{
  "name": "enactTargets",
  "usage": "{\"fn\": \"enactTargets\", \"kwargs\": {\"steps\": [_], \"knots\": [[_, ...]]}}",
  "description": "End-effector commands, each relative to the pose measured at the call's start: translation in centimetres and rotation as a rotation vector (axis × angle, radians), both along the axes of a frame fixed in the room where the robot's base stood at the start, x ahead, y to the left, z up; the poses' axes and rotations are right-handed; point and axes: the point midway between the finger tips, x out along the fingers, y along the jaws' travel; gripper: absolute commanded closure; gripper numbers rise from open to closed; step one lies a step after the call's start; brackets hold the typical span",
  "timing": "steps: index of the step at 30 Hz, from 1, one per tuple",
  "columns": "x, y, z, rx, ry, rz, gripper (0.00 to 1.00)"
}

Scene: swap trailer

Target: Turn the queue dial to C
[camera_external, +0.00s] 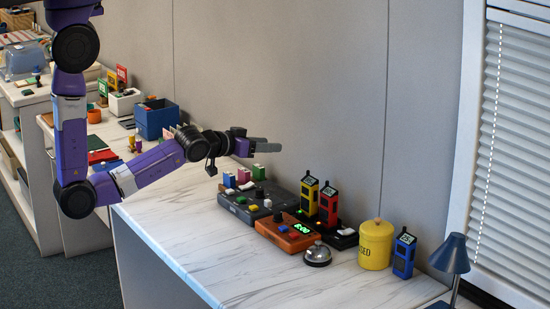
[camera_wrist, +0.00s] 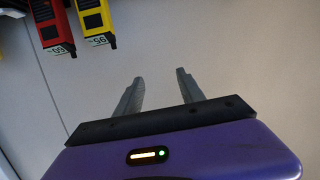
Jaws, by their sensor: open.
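My gripper (camera_external: 266,145) is open and empty, held above the counter near the back wall. In the wrist view its two grey fingers (camera_wrist: 158,82) stand apart with only wall between them. Below it in the external view lies a dark grey panel (camera_external: 236,209) with a black knob (camera_external: 260,191) and small coloured blocks or buttons. In front of that is an orange box (camera_external: 284,239) with a green-lit display and a small dark knob (camera_external: 278,217). I cannot read any dial lettering, so I cannot tell which knob is the queue dial or where it points.
A yellow radio (camera_external: 309,196) and a red radio (camera_external: 328,204) stand right of the panel; both show in the wrist view. A silver bell (camera_external: 317,255), yellow canister (camera_external: 375,245), blue radio (camera_external: 403,257) and blue lamp (camera_external: 451,255) line the right. The counter's front (camera_external: 190,230) is clear.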

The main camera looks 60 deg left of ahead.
Motion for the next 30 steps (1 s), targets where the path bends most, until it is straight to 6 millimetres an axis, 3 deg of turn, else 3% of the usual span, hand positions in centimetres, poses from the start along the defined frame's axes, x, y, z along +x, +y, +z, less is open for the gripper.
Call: {"fn": "enactTargets", "kwargs": {"steps": [1, 6, 9, 13, 17, 21, 24, 30], "knots": [[2.1, 0.0, 0.3, -0.027, 0.022, 0.028, 0.54], [7.0, 0.6, -0.1, -0.139, 0.158, 0.161, 0.54], [9.0, 0.7, -0.3, -0.222, 0.255, 0.259, 0.54], [10.0, 1.0, -1.0, -0.341, 0.407, 0.424, 0.54], [8.3, 1.4, -2.9, -0.440, 0.579, 0.621, 0.54], [3.6, 2.3, -6.4, -0.489, 0.745, 0.837, 0.54], [1.3, 2.4, -7.1, -0.512, 0.799, 0.936, 0.54], [0.3, 2.6, -7.9, -0.545, 0.814, 1.000, 0.54]]}}
